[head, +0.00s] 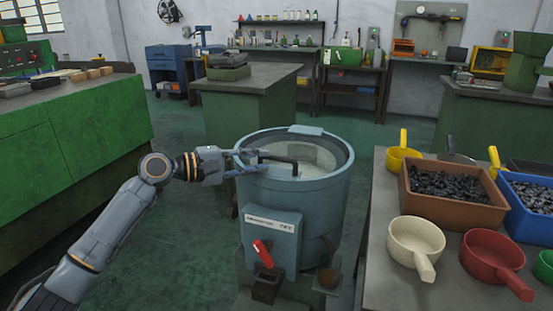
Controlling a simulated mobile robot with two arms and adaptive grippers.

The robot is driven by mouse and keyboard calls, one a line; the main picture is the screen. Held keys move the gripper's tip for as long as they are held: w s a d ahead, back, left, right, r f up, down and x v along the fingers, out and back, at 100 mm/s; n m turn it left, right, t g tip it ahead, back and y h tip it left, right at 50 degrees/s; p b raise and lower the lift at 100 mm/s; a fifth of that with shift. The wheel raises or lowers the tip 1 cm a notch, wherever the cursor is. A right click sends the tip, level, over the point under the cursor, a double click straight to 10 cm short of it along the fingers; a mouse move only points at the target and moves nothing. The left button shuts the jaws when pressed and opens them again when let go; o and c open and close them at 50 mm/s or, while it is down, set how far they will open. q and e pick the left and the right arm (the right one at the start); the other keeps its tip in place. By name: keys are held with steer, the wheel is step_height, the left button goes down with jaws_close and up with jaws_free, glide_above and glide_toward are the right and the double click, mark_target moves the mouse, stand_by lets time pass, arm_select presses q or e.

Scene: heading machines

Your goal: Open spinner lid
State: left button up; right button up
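The spinner (335,195) is a round blue-grey tub standing on the floor in the middle of the head view. Its lid (320,172) lies across the top inside the rim and looks pale or see-through, with a dark bar handle (280,161) on it. The lid appears closed. My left gripper (256,162) reaches in from the left over the rim. Its fingers are spread, with the tips close to the handle's left end; I cannot tell whether they touch it. My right gripper is out of view.
The spinner's front has a control box with a red lever (262,252). A table at right (385,240) holds a brown bin (450,207) of dark parts, a blue bin (528,225) and several scoops. A green machine (80,150) stands left. Green floor is open between.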

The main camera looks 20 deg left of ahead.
mark_target(273, 159)
arm_select(q)
steer(key=x, duration=0.5)
steer(key=shift+w+d, duration=0.15)
jaws_close()
